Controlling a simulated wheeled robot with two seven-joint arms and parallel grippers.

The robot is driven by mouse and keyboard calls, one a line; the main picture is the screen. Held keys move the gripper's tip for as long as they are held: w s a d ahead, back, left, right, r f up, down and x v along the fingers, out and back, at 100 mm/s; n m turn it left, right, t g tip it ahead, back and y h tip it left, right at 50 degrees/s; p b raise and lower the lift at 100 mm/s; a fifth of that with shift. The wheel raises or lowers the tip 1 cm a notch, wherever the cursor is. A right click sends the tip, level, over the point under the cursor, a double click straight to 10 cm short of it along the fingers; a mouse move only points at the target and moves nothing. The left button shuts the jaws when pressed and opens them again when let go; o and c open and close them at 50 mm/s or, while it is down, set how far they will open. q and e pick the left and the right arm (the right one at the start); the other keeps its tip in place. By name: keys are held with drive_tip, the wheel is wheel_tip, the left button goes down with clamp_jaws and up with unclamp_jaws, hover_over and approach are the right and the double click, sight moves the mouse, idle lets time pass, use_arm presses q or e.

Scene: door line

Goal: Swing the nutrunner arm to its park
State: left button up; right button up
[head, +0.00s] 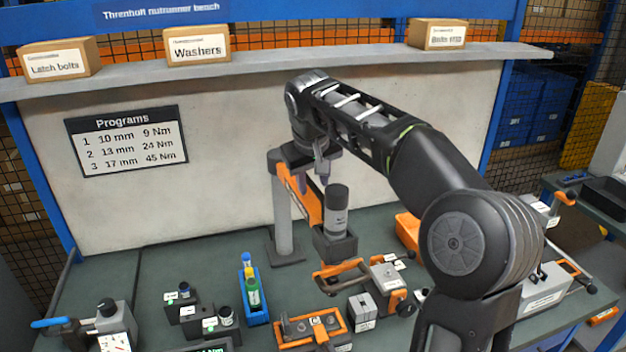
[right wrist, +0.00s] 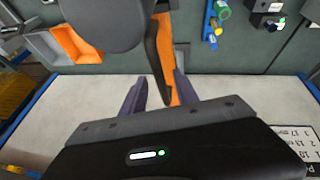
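The nutrunner arm (head: 306,200) is an orange beam that reaches from a grey post (head: 283,225) on the bench. At its near end hangs the dark grey nutrunner (head: 337,212), upright in a dark holder. My right gripper (head: 322,172) points down at the beam, behind the nutrunner. In the right wrist view, its two purple fingers (right wrist: 160,82) stand apart, with the orange and black beam (right wrist: 167,62) between them. I cannot tell whether either finger touches it. The nutrunner's grey top (right wrist: 100,20) shows beside the fingers. My left gripper is not in view.
On the bench stand an orange tray of parts (head: 310,328), a blue rack with bottles (head: 254,290), several small dark blocks and a fixture with a blue handle (head: 108,322). A shelf (head: 290,62) with boxes and a programs sign (head: 126,140) are behind.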

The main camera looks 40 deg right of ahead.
clamp_jaws()
idle(1.3)
